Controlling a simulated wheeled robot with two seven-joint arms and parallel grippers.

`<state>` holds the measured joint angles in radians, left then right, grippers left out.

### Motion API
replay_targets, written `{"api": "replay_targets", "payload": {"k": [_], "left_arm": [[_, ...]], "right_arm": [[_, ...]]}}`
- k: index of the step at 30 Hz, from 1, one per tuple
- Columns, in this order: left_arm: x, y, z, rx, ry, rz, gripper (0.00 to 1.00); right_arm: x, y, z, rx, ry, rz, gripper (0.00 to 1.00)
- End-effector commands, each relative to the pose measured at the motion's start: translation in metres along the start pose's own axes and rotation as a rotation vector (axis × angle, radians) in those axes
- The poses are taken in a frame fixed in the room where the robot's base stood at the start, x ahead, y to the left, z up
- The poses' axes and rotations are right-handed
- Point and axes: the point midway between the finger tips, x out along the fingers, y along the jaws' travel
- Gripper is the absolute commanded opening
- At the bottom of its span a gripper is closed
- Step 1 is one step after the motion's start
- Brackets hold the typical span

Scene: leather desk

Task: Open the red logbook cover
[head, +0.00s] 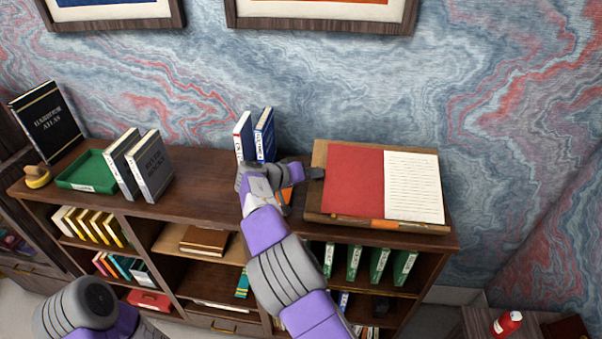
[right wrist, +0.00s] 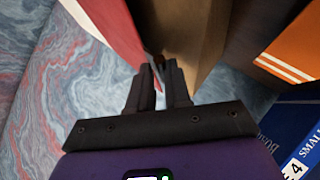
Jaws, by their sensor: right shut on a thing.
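The red logbook lies open on a wooden board on top of the shelf unit in the head view. Its red cover (head: 352,182) is spread to the left and its white lined page (head: 412,185) shows at the right. My right gripper (head: 318,174) is at the left edge of the cover, shut on it. In the right wrist view, my right fingertips (right wrist: 158,66) are close together at the edge of the red cover (right wrist: 108,18), beside the brown board (right wrist: 190,28). The exact contact is partly hidden. My left gripper is out of view.
Blue and white upright books (head: 264,135) stand close to the left of my right gripper. Grey books (head: 152,168), a green tray (head: 90,172) and a black atlas (head: 48,122) stand further left. The shelf top (head: 200,180) between is clear.

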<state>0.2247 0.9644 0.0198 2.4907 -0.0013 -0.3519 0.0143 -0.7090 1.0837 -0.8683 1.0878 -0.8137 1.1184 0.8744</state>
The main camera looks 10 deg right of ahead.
Motion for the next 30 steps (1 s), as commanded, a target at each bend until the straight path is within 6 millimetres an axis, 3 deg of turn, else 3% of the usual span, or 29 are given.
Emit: {"api": "replay_targets", "payload": {"k": [12, 13, 14, 23, 30], "left_arm": [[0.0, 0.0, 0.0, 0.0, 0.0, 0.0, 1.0], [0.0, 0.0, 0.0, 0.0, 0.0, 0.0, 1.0], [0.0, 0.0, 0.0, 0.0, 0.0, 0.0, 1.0], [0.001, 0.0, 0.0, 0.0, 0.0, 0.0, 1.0], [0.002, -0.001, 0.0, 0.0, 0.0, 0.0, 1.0]], "right_arm": [[0.0, -0.002, 0.0, 0.0, 0.002, 0.0, 0.0], [0.0, -0.002, 0.0, 0.0, 0.002, 0.0, 0.19], [0.0, -0.002, 0.0, 0.001, 0.002, 0.0, 0.23], [-0.001, -0.001, 0.0, -0.001, 0.002, 0.003, 0.23], [-0.034, -0.002, 0.0, -0.001, 0.004, 0.0, 0.23]]}}
